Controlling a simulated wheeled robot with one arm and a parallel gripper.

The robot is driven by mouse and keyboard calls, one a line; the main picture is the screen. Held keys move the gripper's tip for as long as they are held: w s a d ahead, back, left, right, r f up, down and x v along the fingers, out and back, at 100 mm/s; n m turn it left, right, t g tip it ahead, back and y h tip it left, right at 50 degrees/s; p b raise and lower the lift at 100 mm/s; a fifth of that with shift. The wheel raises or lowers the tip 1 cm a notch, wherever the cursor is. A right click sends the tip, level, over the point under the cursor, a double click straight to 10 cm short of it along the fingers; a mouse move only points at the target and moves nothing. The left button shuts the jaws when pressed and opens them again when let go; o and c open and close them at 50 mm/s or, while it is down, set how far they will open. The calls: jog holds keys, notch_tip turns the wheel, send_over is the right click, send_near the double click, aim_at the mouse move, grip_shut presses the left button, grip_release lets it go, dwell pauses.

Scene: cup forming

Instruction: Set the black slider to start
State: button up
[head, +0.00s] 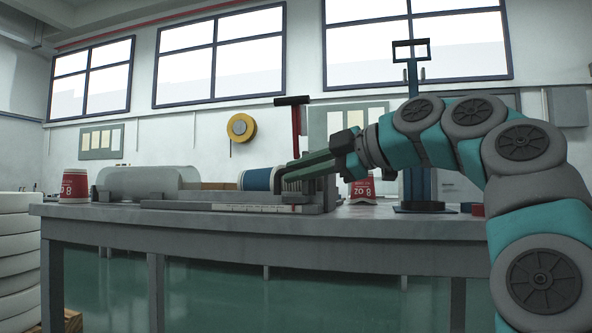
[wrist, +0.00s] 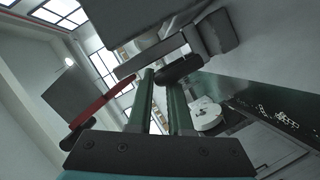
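My gripper (head: 284,171) is at the right end of the cup-forming machine on the table, reaching in from the right. Its two green fingers are parted with a narrow gap in the wrist view (wrist: 163,78), and nothing shows clamped between them. A dark rounded piece, which may be the black slider (wrist: 181,68), lies just beyond the fingertips, closer to the right finger. I cannot tell whether they touch. In the head view the slider cannot be made out; my fingers cover that spot. A white scale strip (head: 245,208) runs along the machine's front.
A red lever with a black grip (head: 295,115) stands upright just behind my gripper. A blue cylinder (head: 260,179) lies left of the fingers. Red paper cups stand at the left (head: 74,186) and right (head: 362,189). A blue stand (head: 413,150) rises behind my arm.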

jog(key=shift+o, duration=0.9)
jog(key=shift+d, duration=0.35)
jog(key=v, duration=0.8)
jog(key=shift+p, duration=0.35)
jog(key=shift+a+f, duration=0.1)
jog(key=shift+a, duration=0.05)
